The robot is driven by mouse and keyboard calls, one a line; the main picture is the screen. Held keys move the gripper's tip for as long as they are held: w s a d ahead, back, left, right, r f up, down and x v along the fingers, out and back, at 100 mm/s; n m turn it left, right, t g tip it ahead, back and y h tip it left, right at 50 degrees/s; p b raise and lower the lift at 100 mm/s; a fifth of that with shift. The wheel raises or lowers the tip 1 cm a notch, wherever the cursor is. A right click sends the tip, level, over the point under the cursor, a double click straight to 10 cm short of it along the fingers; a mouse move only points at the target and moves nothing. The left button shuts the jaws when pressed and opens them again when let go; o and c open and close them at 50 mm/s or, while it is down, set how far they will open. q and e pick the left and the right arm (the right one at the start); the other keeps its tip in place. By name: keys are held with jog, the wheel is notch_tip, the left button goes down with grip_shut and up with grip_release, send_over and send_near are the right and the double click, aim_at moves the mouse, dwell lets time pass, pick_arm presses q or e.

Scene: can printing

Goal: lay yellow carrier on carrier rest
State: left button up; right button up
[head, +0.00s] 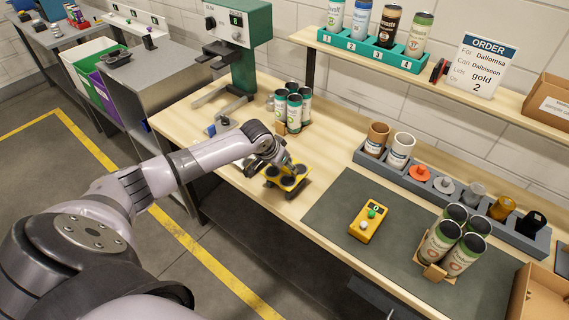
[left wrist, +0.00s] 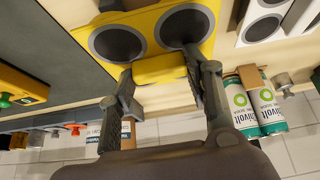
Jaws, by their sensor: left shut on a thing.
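The yellow carrier (head: 272,172) is a flat yellow piece with dark round openings. My left gripper (head: 288,165) is shut on its edge, over the front part of the wooden bench. In the left wrist view the carrier (left wrist: 148,72) fills the top middle, with its near yellow strip between the two fingers of the gripper (left wrist: 163,90). I cannot tell whether the carrier touches the bench or hangs just above it. I cannot make out a carrier rest for certain; the gripper and carrier hide part of the bench. My right gripper is not in view.
Several green-and-white cans (head: 294,112) stand behind the carrier, near the green machine (head: 243,60). A dark mat (head: 335,205) to the right holds a yellow button box (head: 366,226) and a pack of green cans (head: 440,243). A grey tray (head: 440,188) stands behind the mat.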

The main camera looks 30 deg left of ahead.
aim_at(284, 171)
pick_arm(q)
jog(key=shift+f+b, duration=0.65)
jog(key=shift+f, duration=0.8)
jog(key=shift+f, duration=0.2)
jog(key=o, duration=0.9)
jog(key=shift+o, duration=0.2)
jog(key=v, duration=1.2)
